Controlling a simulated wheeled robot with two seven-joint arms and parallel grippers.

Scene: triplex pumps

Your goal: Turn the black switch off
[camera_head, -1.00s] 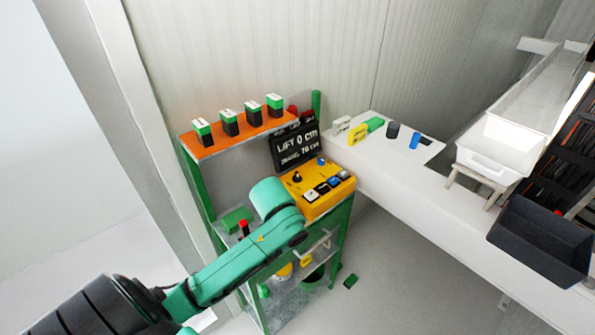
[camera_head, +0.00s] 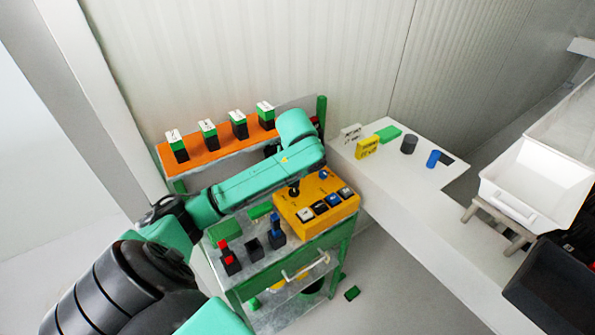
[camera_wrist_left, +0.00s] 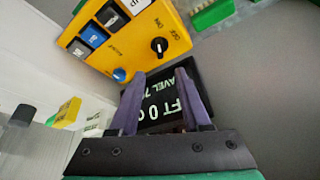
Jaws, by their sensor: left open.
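The yellow control box (camera_head: 315,205) sits on the green cart, with a black rotary knob (camera_head: 294,190) and several buttons on top. The knob also shows in the left wrist view (camera_wrist_left: 159,45), its white mark visible. On the cart's shelf left of the box stand a red switch (camera_head: 229,260), a small black block-like switch (camera_head: 254,250) and a blue switch (camera_head: 277,230). My left gripper (camera_wrist_left: 161,74) is open and empty, pointing toward the box's knob side, apart from it. In the head view my arm hides its fingers. My right gripper is not in view.
The black display board (camera_wrist_left: 165,100) with white text lies beyond my left fingers. An orange shelf (camera_head: 220,140) carries several green-and-black blocks. The white bench (camera_head: 395,180) right of the cart holds small coloured items. A white bin (camera_head: 530,185) stands at the right.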

